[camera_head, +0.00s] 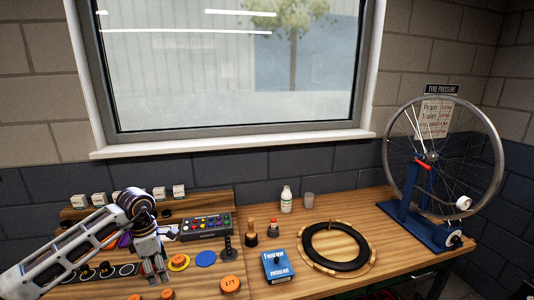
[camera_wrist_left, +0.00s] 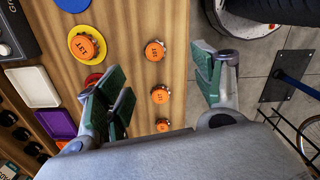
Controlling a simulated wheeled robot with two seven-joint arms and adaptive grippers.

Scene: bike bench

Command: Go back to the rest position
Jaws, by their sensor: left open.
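My left gripper (camera_head: 154,270) is over the left part of the wooden bench in the head view, with its fingers pointing down. In the left wrist view the left gripper (camera_wrist_left: 158,88) has its green-padded fingers spread wide apart, with nothing held between them. Beyond the gap, orange round pieces (camera_wrist_left: 155,50) lie on the bench near its edge. One orange piece sits on a yellow disc (camera_wrist_left: 73,49). A red disc (camera_wrist_left: 92,80) is partly hidden by one finger. My right gripper is in neither view.
A blue disc (camera_head: 205,259), a button box (camera_head: 206,226), a blue box (camera_head: 277,266) and a black tyre ring (camera_head: 336,265) are on the bench. A wheel (camera_head: 387,145) stands in a blue truing stand (camera_head: 425,229) at the right.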

